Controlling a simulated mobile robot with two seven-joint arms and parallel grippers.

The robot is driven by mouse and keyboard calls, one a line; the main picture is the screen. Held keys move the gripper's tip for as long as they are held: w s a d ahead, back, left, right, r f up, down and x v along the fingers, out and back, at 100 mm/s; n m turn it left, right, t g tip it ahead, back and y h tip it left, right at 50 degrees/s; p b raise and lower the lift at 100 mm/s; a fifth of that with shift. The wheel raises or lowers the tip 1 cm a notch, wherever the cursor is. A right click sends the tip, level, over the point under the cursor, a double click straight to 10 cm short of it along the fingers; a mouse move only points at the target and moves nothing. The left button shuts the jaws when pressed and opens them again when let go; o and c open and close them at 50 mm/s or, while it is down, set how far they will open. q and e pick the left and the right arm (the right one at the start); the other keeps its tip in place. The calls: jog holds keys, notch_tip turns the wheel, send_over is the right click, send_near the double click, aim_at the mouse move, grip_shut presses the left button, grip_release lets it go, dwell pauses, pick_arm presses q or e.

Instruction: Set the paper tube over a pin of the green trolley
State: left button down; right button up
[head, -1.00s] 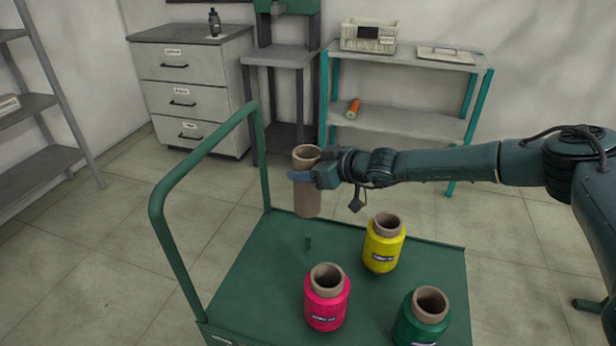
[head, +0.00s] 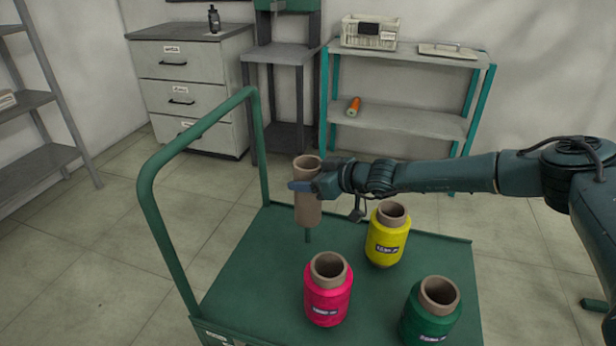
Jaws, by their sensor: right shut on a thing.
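The brown paper tube (head: 308,208) is upright in my right gripper (head: 303,187), which is shut on it near its upper half. The tube hangs above the green trolley (head: 252,262). A short green pin (head: 308,236) stands on the trolley deck and shows just under the tube's lower end. I cannot tell whether the pin's tip is inside the tube. My left gripper is not in view.
A yellow spool (head: 387,235), a pink spool (head: 327,290) and a green spool (head: 431,310) stand on the deck to the right and front. The trolley's handle (head: 150,185) rises on the left. A teal-framed shelf (head: 400,122) and drawers (head: 190,92) stand behind.

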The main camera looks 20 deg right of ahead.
dwell(0.3)
jog(key=shift+f+b, duration=2.15)
jog(key=shift+f, duration=0.9)
jog(key=shift+f+b, duration=0.1)
jog(key=shift+b, duration=0.2)
jog(key=shift+f+b, duration=0.9)
jog(key=shift+f, duration=0.25)
